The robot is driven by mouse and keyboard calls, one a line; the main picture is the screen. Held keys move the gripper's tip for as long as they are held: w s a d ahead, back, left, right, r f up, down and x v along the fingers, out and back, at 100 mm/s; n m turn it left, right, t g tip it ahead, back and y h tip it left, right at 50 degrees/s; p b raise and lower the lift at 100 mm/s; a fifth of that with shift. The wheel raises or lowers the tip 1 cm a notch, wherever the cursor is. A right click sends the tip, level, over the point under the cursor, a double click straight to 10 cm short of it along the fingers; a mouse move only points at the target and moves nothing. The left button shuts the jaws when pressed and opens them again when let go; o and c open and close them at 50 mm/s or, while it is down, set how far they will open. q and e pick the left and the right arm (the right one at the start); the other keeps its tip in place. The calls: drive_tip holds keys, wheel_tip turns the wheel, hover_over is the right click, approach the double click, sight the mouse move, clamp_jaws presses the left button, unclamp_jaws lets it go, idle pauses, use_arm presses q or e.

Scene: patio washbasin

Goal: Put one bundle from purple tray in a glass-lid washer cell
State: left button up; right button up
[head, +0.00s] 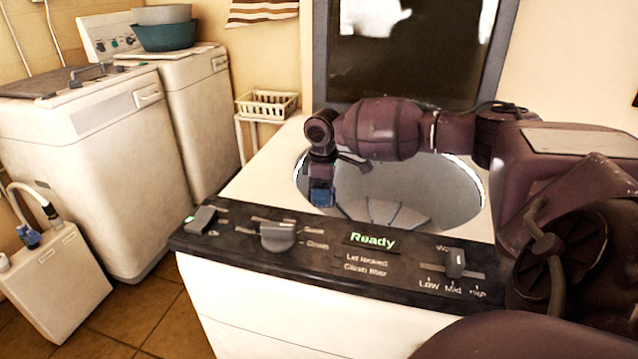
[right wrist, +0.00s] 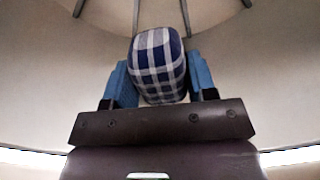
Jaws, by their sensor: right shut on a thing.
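My right gripper (head: 321,190) reaches down into the open drum (head: 440,190) of the front washer. In the right wrist view, its blue fingers (right wrist: 158,82) are shut on a blue-and-white checked bundle (right wrist: 158,62), with the pale drum wall and several dark ribs beyond. In the head view the bundle is hard to tell from the blue fingers. The washer's dark-framed glass lid (head: 325,60) stands raised behind the opening. The purple tray is in neither view. My left gripper is not in view.
The washer's control panel (head: 280,262) shows "Ready" along its front edge. Two other white machines stand at the left, one bearing stacked bowls (head: 165,37). A white basket (head: 266,104) sits behind. A white container (head: 55,275) stands on the tiled floor.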

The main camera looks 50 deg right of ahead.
sight(323, 207)
wheel_tip(323, 207, down, 2)
drive_tip(key=shift+f+b, duration=0.15)
drive_tip(key=shift+b, duration=0.2)
drive_tip(key=shift+f+b, duration=0.4)
drive_tip(key=shift+f, duration=0.4)
drive_tip(key=shift+f+b, duration=0.4)
drive_tip(key=shift+f, duration=1.05)
drive_tip(key=shift+f+b, duration=0.3)
drive_tip(key=shift+f, duration=1.15)
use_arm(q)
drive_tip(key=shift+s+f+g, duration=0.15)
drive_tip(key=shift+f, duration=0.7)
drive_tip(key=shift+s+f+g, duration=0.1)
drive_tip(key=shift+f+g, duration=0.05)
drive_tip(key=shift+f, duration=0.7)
use_arm(e)
drive_tip(key=shift+f, duration=0.55)
